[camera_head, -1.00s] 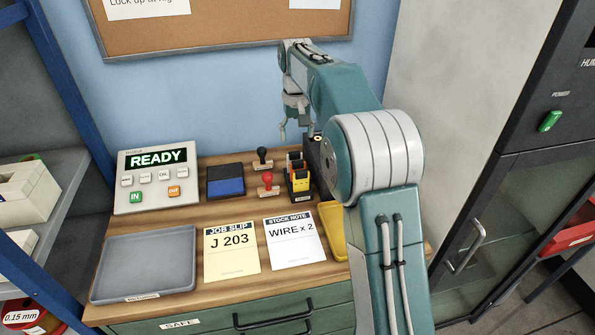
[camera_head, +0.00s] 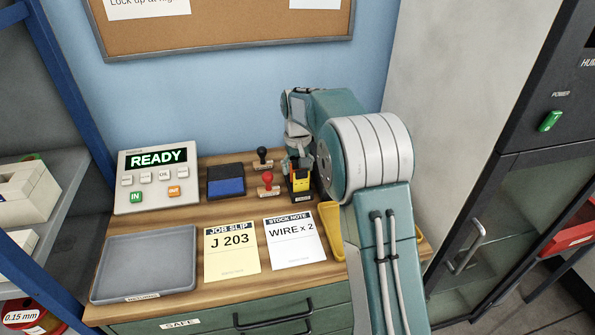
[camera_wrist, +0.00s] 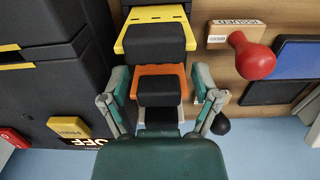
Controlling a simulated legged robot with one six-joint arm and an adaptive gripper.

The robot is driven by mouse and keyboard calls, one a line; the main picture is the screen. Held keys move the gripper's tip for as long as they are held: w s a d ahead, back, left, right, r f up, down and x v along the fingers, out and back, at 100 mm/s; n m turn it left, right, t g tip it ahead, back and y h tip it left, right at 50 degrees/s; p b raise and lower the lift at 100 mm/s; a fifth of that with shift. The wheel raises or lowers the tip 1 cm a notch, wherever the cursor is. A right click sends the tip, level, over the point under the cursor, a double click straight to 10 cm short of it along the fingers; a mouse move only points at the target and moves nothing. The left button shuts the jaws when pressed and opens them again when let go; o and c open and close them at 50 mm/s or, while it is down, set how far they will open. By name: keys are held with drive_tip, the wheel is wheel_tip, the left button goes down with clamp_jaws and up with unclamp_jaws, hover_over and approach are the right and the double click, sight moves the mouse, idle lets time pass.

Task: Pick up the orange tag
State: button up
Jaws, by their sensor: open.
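The orange tag (camera_wrist: 146,70) stands in a row behind the yellow tag, with black blocks around it, in the wrist view. My gripper (camera_wrist: 160,80) is open, with one finger on each side of the orange tag. I cannot tell whether the fingers touch it. In the head view my gripper (camera_head: 299,158) is low over the back of the tag holder (camera_head: 303,197) and mostly hides the orange tag. The yellow tag (camera_head: 301,184) shows at the front of the holder; it is also at the top of the wrist view (camera_wrist: 155,14).
A black device (camera_wrist: 48,75) with a yellow button stands close on one side. A red-handled stamp (camera_head: 268,182), a black-handled stamp (camera_head: 262,156) and a blue ink pad (camera_head: 227,187) stand on the other. A grey tray (camera_head: 145,262) and two paper notes lie in front.

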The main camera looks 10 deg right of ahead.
drive_tip(key=c, duration=0.6)
drive_tip(key=shift+o, duration=0.2)
wheel_tip(320, 180, up, 10)
drive_tip(key=shift+r, duration=0.1)
drive_tip(key=shift+c, duration=0.9)
